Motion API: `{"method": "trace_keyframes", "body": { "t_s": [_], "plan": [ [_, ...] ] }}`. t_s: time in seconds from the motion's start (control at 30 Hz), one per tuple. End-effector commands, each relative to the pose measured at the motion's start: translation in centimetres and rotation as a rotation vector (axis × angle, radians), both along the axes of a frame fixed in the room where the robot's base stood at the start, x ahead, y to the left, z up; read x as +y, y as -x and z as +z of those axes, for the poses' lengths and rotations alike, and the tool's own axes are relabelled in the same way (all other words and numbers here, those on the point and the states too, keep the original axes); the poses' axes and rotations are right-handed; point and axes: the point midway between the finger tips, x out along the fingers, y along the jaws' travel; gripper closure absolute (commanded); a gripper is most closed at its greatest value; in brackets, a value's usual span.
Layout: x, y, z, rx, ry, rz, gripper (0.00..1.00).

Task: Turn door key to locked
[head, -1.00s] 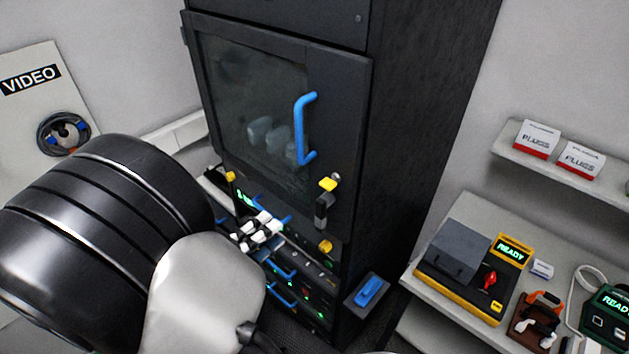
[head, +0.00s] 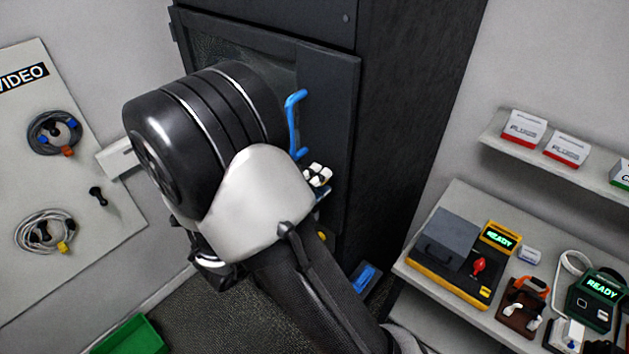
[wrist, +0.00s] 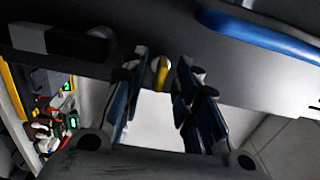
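The dark cabinet door (head: 328,110) is closed, with a blue bar handle (head: 294,125) that also crosses the upper right of the wrist view (wrist: 260,35). My gripper (head: 318,177) is just below that handle at the door's right edge, and hides the key in the head view. In the wrist view, the yellow key (wrist: 161,72) sits in a round lock on the door face. My open gripper (wrist: 160,85) has a finger on each side of the key, with gaps showing. I cannot tell whether the fingertips reach past it.
A black latch handle (wrist: 60,40) is beside the lock in the wrist view. A shelf (head: 440,205) at right holds a yellow device (head: 445,270) and other gear. Cables hang on a panel (head: 75,180) at left. A green bin (head: 130,338) is on the floor.

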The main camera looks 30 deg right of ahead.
Motion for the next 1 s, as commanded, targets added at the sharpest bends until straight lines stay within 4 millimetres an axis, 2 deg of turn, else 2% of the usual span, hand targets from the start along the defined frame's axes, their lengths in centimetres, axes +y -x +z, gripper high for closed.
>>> {"method": "trace_keyframes", "body": {
  "t_s": [0.23,0.63,1.0],
  "plan": [
    [-0.02,-0.03,-0.01,0.0,0.0,0.0,0.73],
    [0.0,-0.02,0.01,-0.001,0.0,0.0,1.0],
    [0.0,-0.02,0.0,0.003,0.001,0.0,1.0]
  ]
}}
